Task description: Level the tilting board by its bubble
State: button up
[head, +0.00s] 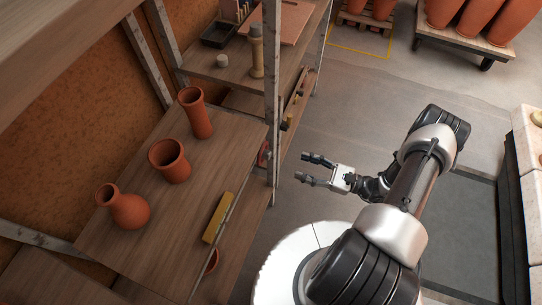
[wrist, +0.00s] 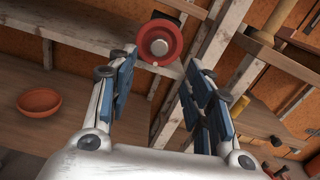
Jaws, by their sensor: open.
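In the head view a wooden board (head: 150,240) bears three terracotta pots: a tall vase (head: 197,115), a cup-shaped pot (head: 171,161) and a round-bellied bottle (head: 125,207). A yellow bar like a spirit level (head: 217,217) lies near the board's right edge; its bubble is too small to read. A small red part (head: 264,154) shows by the metal post at that edge. My gripper (head: 308,169) is open and empty, over the aisle right of the post, apart from the board. In the wrist view a round red part with a grey centre (wrist: 158,40) shows beyond my open fingers (wrist: 160,82).
A metal post (head: 271,90) stands between my gripper and the board. The shelf behind holds a pale cylinder (head: 256,55), a white jar (head: 221,61) and a dark tray (head: 219,35). A terracotta bowl (wrist: 39,102) shows at left in the wrist view. The aisle floor is clear.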

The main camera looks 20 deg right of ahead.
aim_at(270, 156)
jog(key=b+x, duration=0.1)
jog(key=x, duration=1)
jog(key=shift+w+a, duration=0.2)
jog(key=shift+a, duration=0.15)
jog(key=shift+c, duration=0.2)
jog(key=c, duration=1)
jog(key=shift+m+b, duration=0.45)
jog(key=shift+m, duration=0.25)
jog(key=o, duration=1)
jog(key=shift+o, duration=0.2)
jog(key=shift+d, duration=0.15)
jog(key=v, duration=1.1)
jog(key=shift+s+d, duration=0.3)
